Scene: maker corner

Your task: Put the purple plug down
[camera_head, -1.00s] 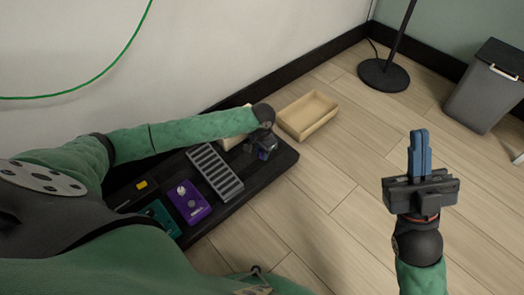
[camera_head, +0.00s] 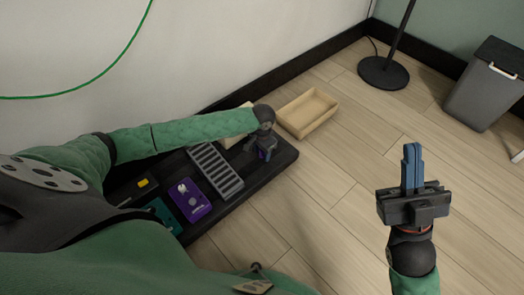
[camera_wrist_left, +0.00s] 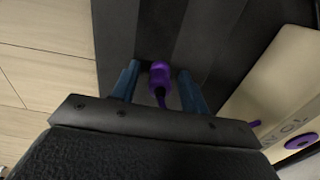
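The purple plug (camera_wrist_left: 160,72) lies between the two blue fingers of my left gripper (camera_wrist_left: 160,85) in the left wrist view, with a visible gap on each side.
The board carries a purple pedal (camera_head: 191,201), a teal pedal (camera_head: 162,216), a grey ridged pedal (camera_head: 215,170) and a cream pedal (camera_wrist_left: 285,100) close beside my left gripper. A wooden tray (camera_head: 308,113) is behind. A lamp base (camera_head: 384,74) and bin (camera_head: 486,85) stand right.

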